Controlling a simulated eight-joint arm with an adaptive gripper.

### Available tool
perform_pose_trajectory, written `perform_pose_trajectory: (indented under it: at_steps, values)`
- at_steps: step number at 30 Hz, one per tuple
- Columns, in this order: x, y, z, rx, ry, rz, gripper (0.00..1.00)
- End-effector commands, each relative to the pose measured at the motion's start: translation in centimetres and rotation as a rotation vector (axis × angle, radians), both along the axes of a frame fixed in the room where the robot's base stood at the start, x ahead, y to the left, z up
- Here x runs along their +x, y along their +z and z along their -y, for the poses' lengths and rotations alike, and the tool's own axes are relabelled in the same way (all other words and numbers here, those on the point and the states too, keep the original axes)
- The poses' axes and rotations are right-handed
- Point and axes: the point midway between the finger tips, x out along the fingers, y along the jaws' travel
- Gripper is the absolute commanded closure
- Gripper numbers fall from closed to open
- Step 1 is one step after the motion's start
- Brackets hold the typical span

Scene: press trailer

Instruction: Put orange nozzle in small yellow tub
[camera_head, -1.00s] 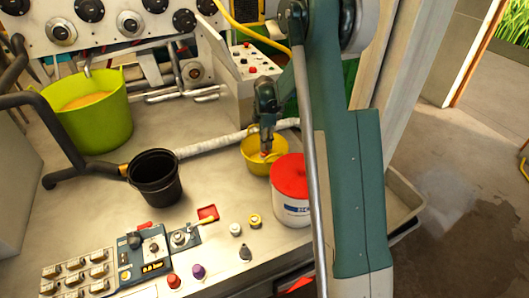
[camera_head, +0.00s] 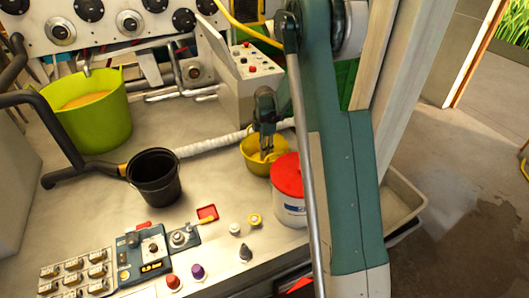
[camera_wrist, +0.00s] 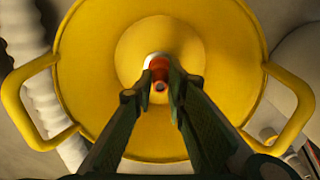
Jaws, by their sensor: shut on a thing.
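The small yellow tub (camera_head: 250,166) stands on the bench left of the red-lidded bucket. In the wrist view the tub (camera_wrist: 90,65) fills most of the picture, a handle on each side. My gripper (camera_head: 265,152) reaches down into the tub's opening. In the wrist view my gripper's fingertips (camera_wrist: 160,82) are closed around the orange nozzle (camera_wrist: 158,65), above the middle of the tub's floor. A pale ring shows at the nozzle's far end. I cannot tell whether the nozzle touches the floor. The head view does not clearly show the nozzle.
The white bucket with a red lid (camera_head: 287,178) stands close right of the tub. A white corrugated hose (camera_head: 212,145) runs behind it. A black pot (camera_head: 154,180) and a large green tub (camera_head: 92,115) stand to the left. Knobs and switch panels line the front.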

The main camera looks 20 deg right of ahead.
Motion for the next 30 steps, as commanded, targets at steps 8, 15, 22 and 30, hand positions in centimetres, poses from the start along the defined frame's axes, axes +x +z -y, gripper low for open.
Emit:
perform_pose_trajectory:
  at_steps: [8, 15, 22, 30]
  values:
    - [0.00, -0.03, 0.00, 0.000, 0.000, 0.000, 1.00]
    - [0.00, -0.25, 0.00, 0.000, 0.000, 0.000, 0.71]
    - [0.00, -0.24, 0.00, 0.000, 0.000, 0.000, 0.70]
    - [0.01, 0.17, 0.00, 0.000, 0.000, 0.000, 0.70]
